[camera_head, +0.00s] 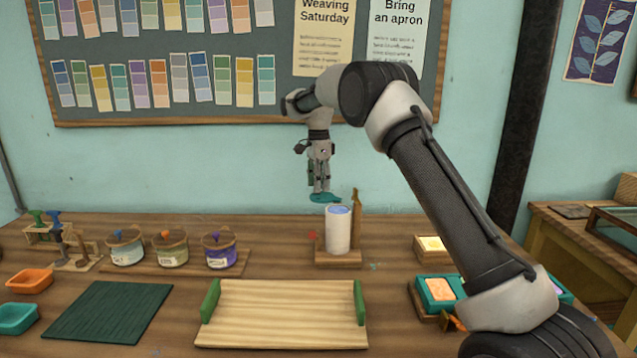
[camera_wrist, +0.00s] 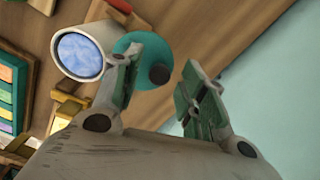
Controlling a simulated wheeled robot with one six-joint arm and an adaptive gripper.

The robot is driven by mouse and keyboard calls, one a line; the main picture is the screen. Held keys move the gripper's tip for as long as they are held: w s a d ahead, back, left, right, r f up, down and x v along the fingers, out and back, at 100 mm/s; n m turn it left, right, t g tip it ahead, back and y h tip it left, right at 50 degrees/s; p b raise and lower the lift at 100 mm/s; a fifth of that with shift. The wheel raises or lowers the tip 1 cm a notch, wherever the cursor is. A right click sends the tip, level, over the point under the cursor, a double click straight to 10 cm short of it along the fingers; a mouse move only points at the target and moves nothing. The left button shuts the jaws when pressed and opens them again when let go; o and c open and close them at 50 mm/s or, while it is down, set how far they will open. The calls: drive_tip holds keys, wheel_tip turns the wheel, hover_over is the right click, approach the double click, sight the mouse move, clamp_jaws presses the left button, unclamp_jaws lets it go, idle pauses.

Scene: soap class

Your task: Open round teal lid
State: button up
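A white cylindrical jar (camera_head: 338,232) stands upright on a small wooden base, its mouth uncovered and blue inside. The jar also shows in the wrist view (camera_wrist: 80,54). The round teal lid (camera_head: 325,198) is at the left of the jar's mouth and slightly above it, off the opening. In the wrist view the teal lid (camera_wrist: 128,46) has a dark round knob (camera_wrist: 159,75). My gripper (camera_head: 321,188) is just above the lid. Its fingers (camera_wrist: 168,62) are apart, with the knob showing between them and a gap on the right. What supports the lid is hard to see.
A wooden post (camera_head: 356,205) rises behind the jar. Three small labelled pots (camera_head: 173,248) stand on a board to the left. A wooden tray (camera_head: 282,313) with green handles lies in front. Teal and orange containers (camera_head: 437,292) sit at right.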

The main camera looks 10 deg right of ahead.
wheel_tip(320, 180, up, 12)
idle(0.6)
